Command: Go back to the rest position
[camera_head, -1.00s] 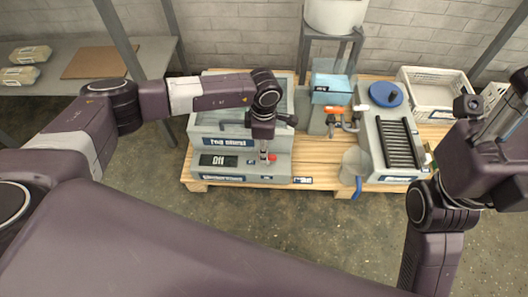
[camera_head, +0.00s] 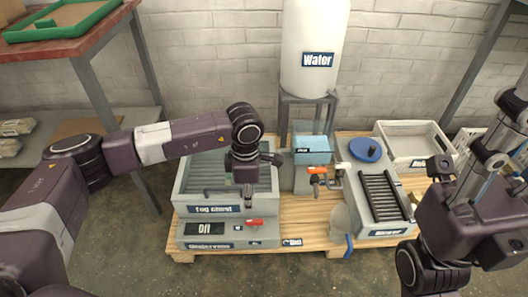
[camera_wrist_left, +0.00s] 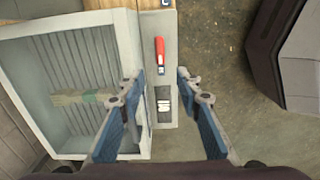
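My left gripper (camera_head: 247,190) hangs over the front of the grey fog chest (camera_head: 208,210). In the left wrist view its two blue-sided fingers (camera_wrist_left: 160,90) are spread apart with nothing between them. The red switch handle (camera_head: 254,222) on the chest's front panel is beyond the fingertips and also shows in the left wrist view (camera_wrist_left: 160,55). The panel beside it reads "Off" (camera_head: 205,229). A pale stick-like piece (camera_wrist_left: 85,97) lies in the chest's ribbed basin. My right arm is folded up at the right edge; its gripper (camera_head: 500,135) is only partly visible.
A wooden pallet (camera_head: 320,238) carries the chest, a blue box (camera_head: 311,148), a roller unit (camera_head: 383,195), a clear container with a blue handle (camera_head: 342,222) and a pale crate (camera_head: 418,148). A water tank (camera_head: 315,30) stands behind. Shelving is at left. Floor in front is clear.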

